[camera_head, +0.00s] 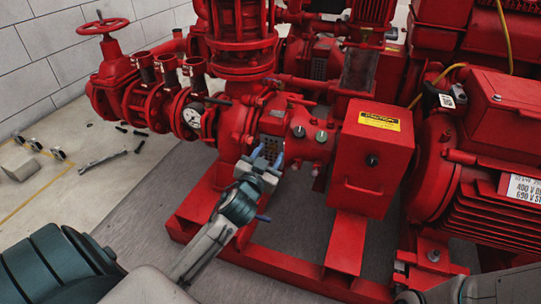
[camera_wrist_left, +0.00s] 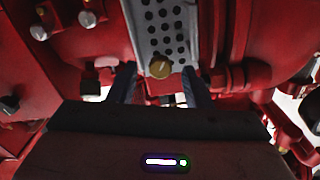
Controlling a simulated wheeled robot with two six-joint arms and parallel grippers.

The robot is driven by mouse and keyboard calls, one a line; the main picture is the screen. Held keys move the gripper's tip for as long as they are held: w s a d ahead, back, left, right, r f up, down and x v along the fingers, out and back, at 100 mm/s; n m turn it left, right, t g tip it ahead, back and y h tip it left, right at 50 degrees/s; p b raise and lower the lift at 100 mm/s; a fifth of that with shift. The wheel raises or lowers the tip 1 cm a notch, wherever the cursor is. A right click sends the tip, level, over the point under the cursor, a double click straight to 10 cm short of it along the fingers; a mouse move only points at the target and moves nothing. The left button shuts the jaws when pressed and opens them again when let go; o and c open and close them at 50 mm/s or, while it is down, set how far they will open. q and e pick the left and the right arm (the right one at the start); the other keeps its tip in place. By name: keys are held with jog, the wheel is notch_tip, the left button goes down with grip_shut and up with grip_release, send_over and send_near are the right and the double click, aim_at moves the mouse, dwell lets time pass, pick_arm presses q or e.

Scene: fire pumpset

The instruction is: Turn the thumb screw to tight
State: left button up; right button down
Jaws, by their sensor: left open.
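A round brass-coloured screw head (camera_wrist_left: 160,67), which looks like the thumb screw, sits at the lower end of a grey perforated plate (camera_wrist_left: 165,25) on the red pump. My left gripper (camera_wrist_left: 159,82) is open in the left wrist view, with one finger on each side of the screw head. I cannot tell whether the fingers touch it. In the head view my left gripper (camera_head: 268,158) is at the pump's front, just below the perforated plate (camera_head: 270,146). The screw is not distinguishable there. My right gripper is not in view.
A red box with a yellow caution label (camera_head: 378,121) stands right of the gripper. A red base frame (camera_head: 290,269) runs below. A pressure gauge (camera_head: 192,116) and red handwheel (camera_head: 103,26) are to the left. Loose tools and fittings (camera_head: 102,159) lie on the floor.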

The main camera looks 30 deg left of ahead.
pick_arm(q)
jog(key=shift+x, duration=0.8)
jog(key=shift+c, duration=0.3)
